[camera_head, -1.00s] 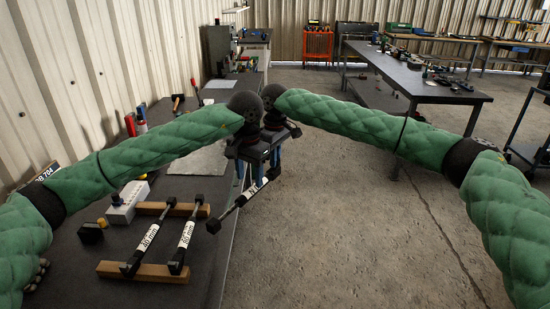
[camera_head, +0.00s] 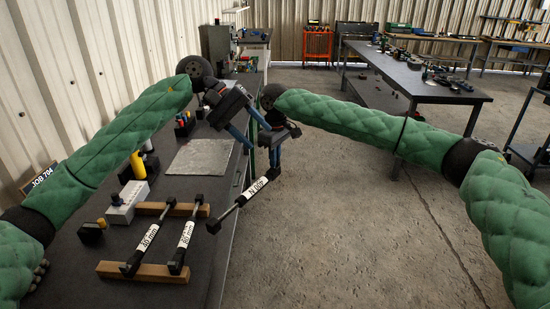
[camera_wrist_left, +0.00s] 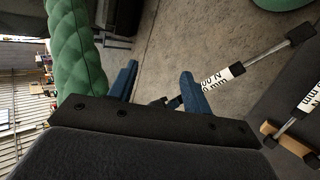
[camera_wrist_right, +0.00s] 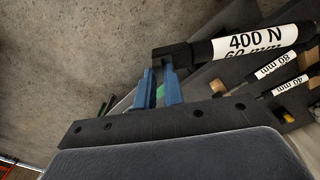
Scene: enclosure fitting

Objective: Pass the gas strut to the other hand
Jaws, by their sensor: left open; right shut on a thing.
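The gas strut (camera_head: 245,201), a dark cylinder with a thin rod, black end pieces and a white label, hangs tilted beyond the bench edge. My right gripper (camera_head: 276,160) is shut on its upper black end. In the right wrist view the label on the strut (camera_wrist_right: 245,44) reads 400 N, 60 mm, and the fingers (camera_wrist_right: 158,72) are at the black end. My left gripper (camera_head: 261,140) is open and empty, above and left of the right one. In the left wrist view its fingers (camera_wrist_left: 158,72) stand apart, and the strut (camera_wrist_left: 245,62) lies beside them, untouched.
Two labelled struts (camera_head: 154,234) (camera_head: 185,243) lie across wooden rails (camera_head: 150,272) on the dark bench. A white box (camera_head: 127,203), a yellow-and-black item (camera_head: 92,233) and a grey sheet (camera_head: 198,157) are also there. The floor (camera_head: 350,220) to the right is clear.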

